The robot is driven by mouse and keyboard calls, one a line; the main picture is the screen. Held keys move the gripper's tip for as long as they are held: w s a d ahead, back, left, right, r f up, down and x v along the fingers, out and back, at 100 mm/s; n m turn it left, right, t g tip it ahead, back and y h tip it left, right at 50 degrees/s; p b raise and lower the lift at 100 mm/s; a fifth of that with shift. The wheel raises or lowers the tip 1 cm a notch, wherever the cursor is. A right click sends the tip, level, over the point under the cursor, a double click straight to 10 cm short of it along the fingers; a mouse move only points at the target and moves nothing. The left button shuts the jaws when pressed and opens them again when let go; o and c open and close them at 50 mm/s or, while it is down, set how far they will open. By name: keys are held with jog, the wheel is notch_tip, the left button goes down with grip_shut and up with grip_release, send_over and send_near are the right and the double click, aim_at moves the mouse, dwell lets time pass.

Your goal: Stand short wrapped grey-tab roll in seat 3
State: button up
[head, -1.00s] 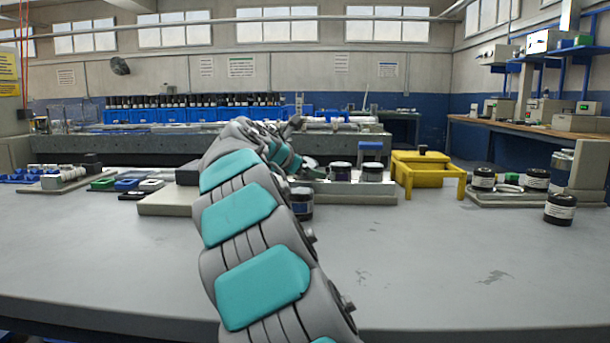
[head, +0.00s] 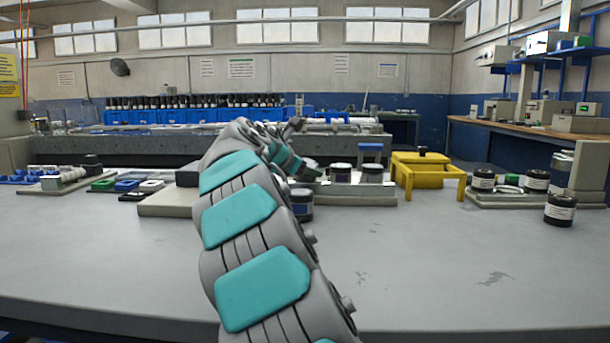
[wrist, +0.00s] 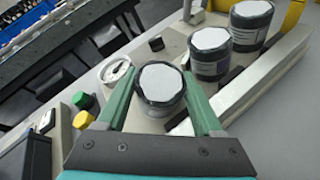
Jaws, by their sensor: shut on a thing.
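My gripper (wrist: 158,82) is shut on a dark roll with a white top (wrist: 161,86), which sits between its two green fingers in the wrist view. The roll's tab colour and underside do not show. Two more dark rolls with white tops, the nearer (wrist: 210,52) and the farther (wrist: 251,22), stand in a row along a pale rail (wrist: 262,80) to the upper right. In the head view these two seem to be the upright rolls (head: 340,173) and (head: 372,173). My arm hides most of the gripper there. Seat numbers are not readable.
A dark labelled roll (head: 302,205) stands in front of the rail. A yellow bin (head: 421,175) and yellow stand (head: 434,176) are to its right. Further right are several rolls, one on the bare table (head: 560,209). The front table (head: 450,270) is clear.

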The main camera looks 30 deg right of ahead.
grip_shut()
jog(key=shift+r, duration=0.15)
